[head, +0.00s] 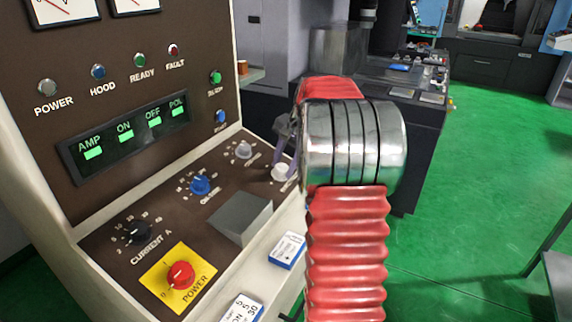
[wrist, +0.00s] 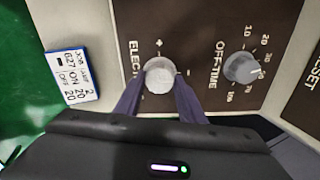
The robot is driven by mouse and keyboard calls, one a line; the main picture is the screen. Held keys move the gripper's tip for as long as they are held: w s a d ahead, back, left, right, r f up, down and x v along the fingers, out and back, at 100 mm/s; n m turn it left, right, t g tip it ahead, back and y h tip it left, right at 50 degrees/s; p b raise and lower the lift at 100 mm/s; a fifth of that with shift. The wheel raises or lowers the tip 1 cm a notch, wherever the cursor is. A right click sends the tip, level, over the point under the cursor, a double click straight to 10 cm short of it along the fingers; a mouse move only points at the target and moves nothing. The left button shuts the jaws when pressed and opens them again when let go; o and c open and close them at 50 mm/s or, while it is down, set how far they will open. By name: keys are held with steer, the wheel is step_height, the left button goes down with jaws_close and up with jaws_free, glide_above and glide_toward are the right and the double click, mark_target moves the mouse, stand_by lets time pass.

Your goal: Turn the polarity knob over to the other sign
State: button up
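The polarity knob (wrist: 160,76) is a round pale white knob on the brown panel, under the lettering that starts "ELEC". A plus sign is above it and a minus sign to its right in the wrist view. I cannot make out its pointer clearly. It also shows in the head view (head: 281,173). My gripper (wrist: 160,84) has its two purple fingers against opposite sides of the knob, with no visible gap. In the head view my gripper (head: 278,154) is at the knob, partly hidden by my arm.
The grey off-time knob (wrist: 241,68) is close to the right finger in the wrist view. A blue-edged job card (wrist: 72,74) lies left. In the head view, a blue knob (head: 200,185), a grey sloped block (head: 240,217) and the red power switch (head: 181,275) are nearby.

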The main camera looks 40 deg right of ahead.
steer(key=o, duration=0.4)
steer(key=shift+o, duration=0.2)
steer(key=a+v, duration=0.1)
steer(key=v, duration=1.2)
steer(key=shift+d+r, duration=0.35)
steer(key=shift+d, duration=0.15)
